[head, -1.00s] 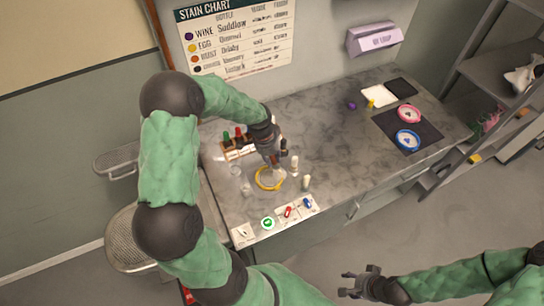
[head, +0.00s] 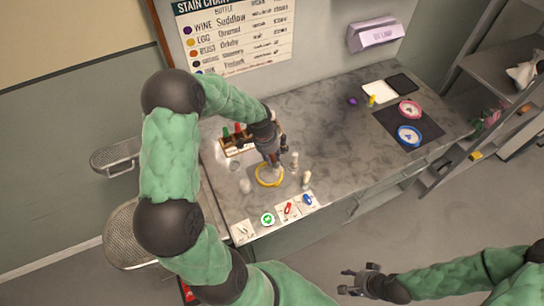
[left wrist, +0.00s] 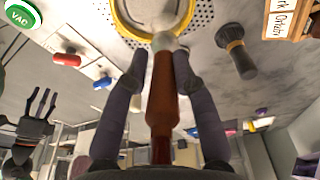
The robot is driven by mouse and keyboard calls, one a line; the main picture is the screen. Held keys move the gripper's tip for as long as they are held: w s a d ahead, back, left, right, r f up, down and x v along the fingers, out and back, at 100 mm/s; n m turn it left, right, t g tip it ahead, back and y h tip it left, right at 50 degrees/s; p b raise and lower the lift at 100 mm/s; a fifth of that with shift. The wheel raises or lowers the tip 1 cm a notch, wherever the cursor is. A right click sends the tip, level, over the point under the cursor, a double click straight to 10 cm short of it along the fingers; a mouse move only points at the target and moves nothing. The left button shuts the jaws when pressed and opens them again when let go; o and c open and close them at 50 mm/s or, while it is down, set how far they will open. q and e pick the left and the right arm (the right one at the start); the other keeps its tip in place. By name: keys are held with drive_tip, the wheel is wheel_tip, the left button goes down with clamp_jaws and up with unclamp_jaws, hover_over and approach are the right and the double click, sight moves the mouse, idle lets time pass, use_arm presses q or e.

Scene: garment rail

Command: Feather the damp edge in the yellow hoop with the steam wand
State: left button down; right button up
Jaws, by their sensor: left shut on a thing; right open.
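The yellow hoop (head: 270,187) lies on the grey counter near its front left, around pale cloth. Its rim also shows at the top of the left wrist view (left wrist: 119,22). My left gripper (head: 271,161) is directly over the hoop, shut on a slim reddish-brown tool with a pale tip, which looks like the steam wand (left wrist: 162,105). The tip points into the hoop and overlaps its near rim in the left wrist view; I cannot tell whether it touches. The damp edge cannot be made out. My right gripper (head: 358,284) is open and empty, in front of the counter.
A bottle rack (head: 238,147) stands behind the hoop. Small pale bottles (head: 306,179) stand close to its right. A green VAC button (head: 268,219) and red switch (head: 288,209) lie in front. Pink (head: 410,109) and blue (head: 408,135) hoops lie on a dark mat. The counter's middle is clear.

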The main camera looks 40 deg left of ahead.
use_arm(q)
drive_tip(key=shift+w+a, duration=0.15)
drive_tip(key=shift+a, duration=1.05)
drive_tip(key=shift+a, duration=0.15)
drive_tip(key=shift+s+a, duration=0.25)
drive_tip(key=shift+a, duration=0.25)
drive_tip(key=shift+s+a, duration=0.25)
drive_tip(key=shift+a, duration=0.25)
drive_tip(key=shift+s, duration=0.1)
drive_tip(key=shift+s+a, duration=0.3)
drive_tip(key=shift+s, duration=0.25)
drive_tip(key=shift+s+a, duration=0.25)
drive_tip(key=shift+s, duration=0.3)
drive_tip(key=shift+s+d, duration=0.25)
drive_tip(key=shift+s, duration=0.95)
